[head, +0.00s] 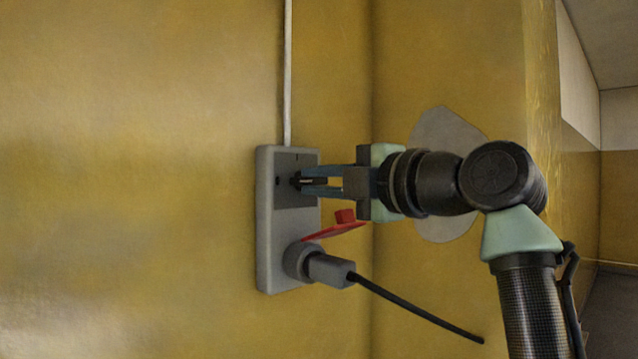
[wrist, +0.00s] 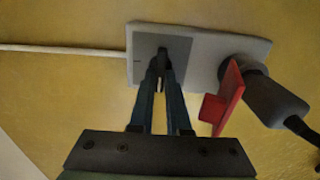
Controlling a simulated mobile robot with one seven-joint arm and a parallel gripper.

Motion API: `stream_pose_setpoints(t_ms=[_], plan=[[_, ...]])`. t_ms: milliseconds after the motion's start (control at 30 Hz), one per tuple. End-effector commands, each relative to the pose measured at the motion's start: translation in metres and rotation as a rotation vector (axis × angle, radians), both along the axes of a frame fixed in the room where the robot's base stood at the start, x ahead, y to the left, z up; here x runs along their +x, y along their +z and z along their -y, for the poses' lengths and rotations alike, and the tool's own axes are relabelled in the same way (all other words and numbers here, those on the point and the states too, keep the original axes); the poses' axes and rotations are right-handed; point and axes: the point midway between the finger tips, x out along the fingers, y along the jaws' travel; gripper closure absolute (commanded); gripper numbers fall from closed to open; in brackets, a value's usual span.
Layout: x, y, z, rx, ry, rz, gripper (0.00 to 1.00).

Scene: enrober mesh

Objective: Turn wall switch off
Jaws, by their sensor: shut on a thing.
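The wall switch (head: 284,162) is a grey box fixed upright on the yellow wall, with a darker square plate in its upper half. It also shows in the wrist view (wrist: 200,48). My gripper (head: 300,181) reaches in from the right, its fingertips at the dark plate. In the wrist view my gripper (wrist: 163,68) has its two long fingers converging on a small dark knob at the plate. The fingers are shut on this knob and hide much of it. Which way the knob points is hard to tell.
A grey plug (head: 330,270) sits in the lower half of the box, and its black cable (head: 415,312) runs down right. A red flap (head: 335,231) sticks out just below my gripper. A thin white conduit (head: 288,70) runs up the wall. A wall corner lies right.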

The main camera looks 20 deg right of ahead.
Motion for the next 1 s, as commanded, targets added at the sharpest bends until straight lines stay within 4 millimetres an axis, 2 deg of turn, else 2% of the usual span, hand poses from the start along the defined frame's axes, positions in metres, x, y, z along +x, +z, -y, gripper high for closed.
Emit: stream_pose_setpoints(t_ms=[467, 500, 633, 1000], plan=[[0.0001, -0.0005, 0.0001, -0.014, 0.000, 0.003, 1.00], [0.0001, -0.0005, 0.0001, -0.014, 0.000, 0.003, 0.80], [0.0001, -0.0005, 0.0001, -0.013, 0.000, 0.003, 0.56], [0.0004, -0.0005, -0.0026, -0.011, 0.001, 0.004, 0.55]])
